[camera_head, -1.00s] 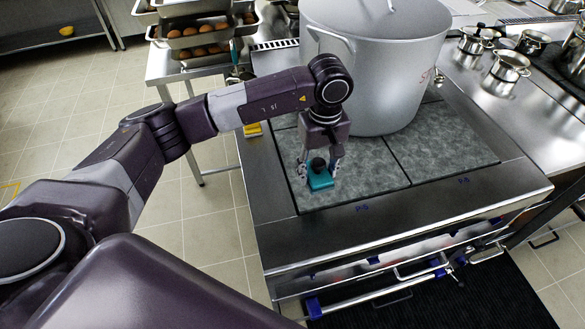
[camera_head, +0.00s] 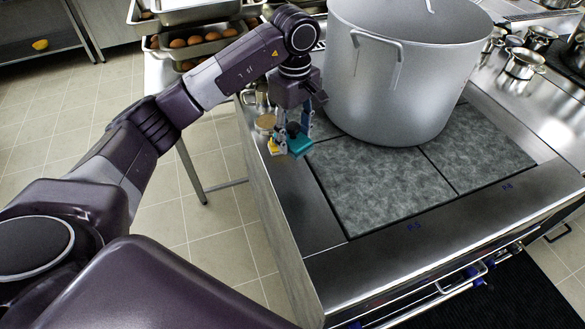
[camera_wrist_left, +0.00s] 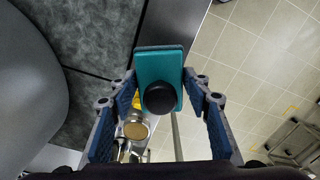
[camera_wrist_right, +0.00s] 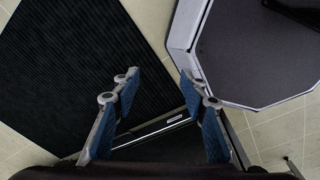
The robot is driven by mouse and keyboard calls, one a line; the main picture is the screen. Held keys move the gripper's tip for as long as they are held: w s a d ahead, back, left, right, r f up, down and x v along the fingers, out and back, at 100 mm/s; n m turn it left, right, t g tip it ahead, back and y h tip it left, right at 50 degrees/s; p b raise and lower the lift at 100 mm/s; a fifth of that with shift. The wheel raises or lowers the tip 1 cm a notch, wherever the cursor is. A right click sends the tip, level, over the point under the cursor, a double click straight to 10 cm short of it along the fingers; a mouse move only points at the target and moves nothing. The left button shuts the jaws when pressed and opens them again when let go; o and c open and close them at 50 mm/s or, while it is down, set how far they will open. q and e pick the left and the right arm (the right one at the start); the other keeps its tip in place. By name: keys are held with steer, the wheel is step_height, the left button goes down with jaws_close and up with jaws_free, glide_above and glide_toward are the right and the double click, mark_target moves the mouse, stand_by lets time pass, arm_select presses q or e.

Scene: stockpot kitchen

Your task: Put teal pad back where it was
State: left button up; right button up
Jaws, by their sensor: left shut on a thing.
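The teal pad (camera_head: 299,144) has a round black knob on top. My left gripper (camera_head: 292,128) is shut on it and holds it over the left edge of the cooktop, beside the big pot. The left wrist view shows the teal pad (camera_wrist_left: 160,72) between the blue-lined fingers, with the knob toward the camera. A yellow item (camera_head: 276,146) and a round tan-topped item (camera_head: 265,122) show just left of the pad; the pad partly hides them. My right gripper (camera_wrist_right: 160,95) is open and empty above the floor, in the right wrist view.
The large grey stockpot (camera_head: 395,85) stands on the grey cooking plates (camera_head: 385,180), close to the pad's right. Trays with brown round food (camera_head: 190,45) stand on the side table behind. The front left plate is clear.

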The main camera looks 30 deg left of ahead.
arm_select(q)
steer(key=p, duration=0.2)
glide_above(293, 179)
step_height(293, 179, down, 8)
steer(key=shift+s+r, duration=0.1)
steer(key=shift+f, duration=0.65)
step_height(293, 179, down, 3)
steer(key=shift+f+p, duration=0.1)
steer(key=shift+p, duration=0.5)
steer(key=shift+f, duration=0.45)
arm_select(e)
steer(key=r, duration=0.1)
steer(key=a+r, duration=0.1)
steer(key=r, duration=0.1)
steer(key=shift+a+r, duration=0.3)
steer(key=shift+r, duration=0.1)
arm_select(q)
steer(key=shift+f, duration=0.15)
steer(key=o, duration=1.2)
arm_select(e)
steer(key=shift+f, duration=0.2)
